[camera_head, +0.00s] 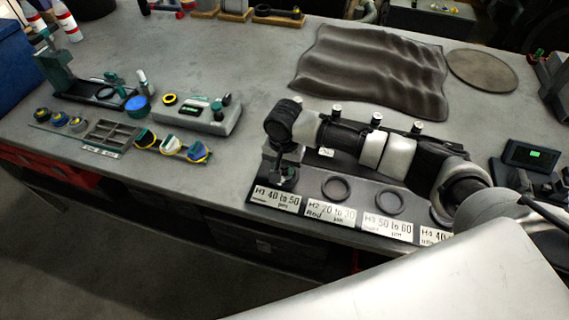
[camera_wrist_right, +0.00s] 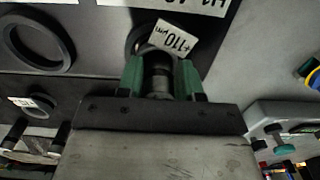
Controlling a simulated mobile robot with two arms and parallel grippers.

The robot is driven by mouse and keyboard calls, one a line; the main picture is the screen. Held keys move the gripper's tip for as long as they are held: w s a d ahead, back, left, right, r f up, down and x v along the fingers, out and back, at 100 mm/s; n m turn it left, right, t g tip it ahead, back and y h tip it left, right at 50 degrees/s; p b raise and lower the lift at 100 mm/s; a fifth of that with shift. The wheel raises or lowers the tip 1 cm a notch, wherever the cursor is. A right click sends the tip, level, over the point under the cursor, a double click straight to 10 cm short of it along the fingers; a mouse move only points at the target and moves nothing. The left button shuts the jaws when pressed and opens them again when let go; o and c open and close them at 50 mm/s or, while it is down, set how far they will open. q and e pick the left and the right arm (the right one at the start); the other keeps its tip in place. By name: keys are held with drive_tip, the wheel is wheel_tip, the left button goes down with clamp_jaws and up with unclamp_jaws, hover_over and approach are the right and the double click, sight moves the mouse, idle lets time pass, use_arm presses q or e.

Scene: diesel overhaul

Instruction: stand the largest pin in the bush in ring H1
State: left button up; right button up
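My right gripper (camera_head: 285,178) points down over the left end of the ring fixture, above the label H1 (camera_head: 276,198). In the right wrist view its green fingers (camera_wrist_right: 158,78) are closed on a grey pin (camera_wrist_right: 158,84) with a white tag reading "+110 µm" (camera_wrist_right: 174,37). The pin's far end lies over ring H1 (camera_wrist_right: 136,40), which the tag and fingers partly cover. I cannot tell whether the pin's tip is inside the bush. Other pins with pale tops (camera_head: 377,118) stand behind the arm. My left gripper is not in view.
Dark rings H2 (camera_head: 336,188) and H3 (camera_head: 390,202) lie to the right of H1, with label plates along the front. A dark wavy mat (camera_head: 372,70) lies behind. Bench between is clear.

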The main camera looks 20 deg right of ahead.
drive_tip(key=shift+o, duration=1)
drive_tip(key=shift+s+f, duration=0.25)
drive_tip(key=shift+f, duration=0.25)
drive_tip(key=r, duration=0.8)
drive_tip(key=r+b, duration=0.1)
drive_tip(key=r, duration=0.2)
drive_tip(key=shift+w+a+r, duration=0.2)
drive_tip(key=shift+w+r, duration=0.05)
drive_tip(key=shift+r, duration=0.15)
